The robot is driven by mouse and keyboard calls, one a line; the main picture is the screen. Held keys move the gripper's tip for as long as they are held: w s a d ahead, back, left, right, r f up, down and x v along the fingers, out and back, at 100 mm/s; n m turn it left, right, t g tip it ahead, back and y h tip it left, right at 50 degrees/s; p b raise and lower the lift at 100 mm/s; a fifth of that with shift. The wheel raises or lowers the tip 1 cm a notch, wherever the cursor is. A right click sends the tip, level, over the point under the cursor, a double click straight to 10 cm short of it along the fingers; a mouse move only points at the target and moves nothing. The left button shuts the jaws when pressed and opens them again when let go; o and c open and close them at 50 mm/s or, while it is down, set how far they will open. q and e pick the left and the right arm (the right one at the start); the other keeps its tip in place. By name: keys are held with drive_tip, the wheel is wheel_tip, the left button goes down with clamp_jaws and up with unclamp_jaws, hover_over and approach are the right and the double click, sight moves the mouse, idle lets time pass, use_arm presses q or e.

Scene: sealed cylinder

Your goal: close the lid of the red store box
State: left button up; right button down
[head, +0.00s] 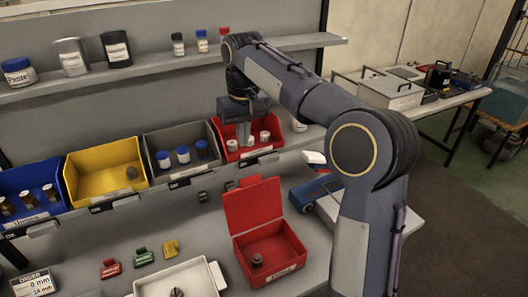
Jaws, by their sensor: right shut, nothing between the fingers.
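The red store box (285,238) sits on the workbench at the lower middle, with a small dark round part (257,260) inside. Its red lid (254,205) stands raised at the back edge, so the box is open. My right gripper (245,138) is shut and empty, pointing down at the red bin on the shelf, behind and above the box. Its fingertips are small and hard to make out. It is apart from the lid. My left gripper is not in view.
Blue, yellow (105,180), grey (182,175) and red bins (272,152) line the shelf. A white tray (207,282) stands left of the box. Small red, green and yellow blocks lie farther left. A blue device (312,194) lies right of the lid, near my arm.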

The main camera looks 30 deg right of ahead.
wheel_tip(320, 180, down, 9)
drive_tip(key=s, duration=0.2)
idle(0.6)
drive_tip(key=shift+r, duration=0.1)
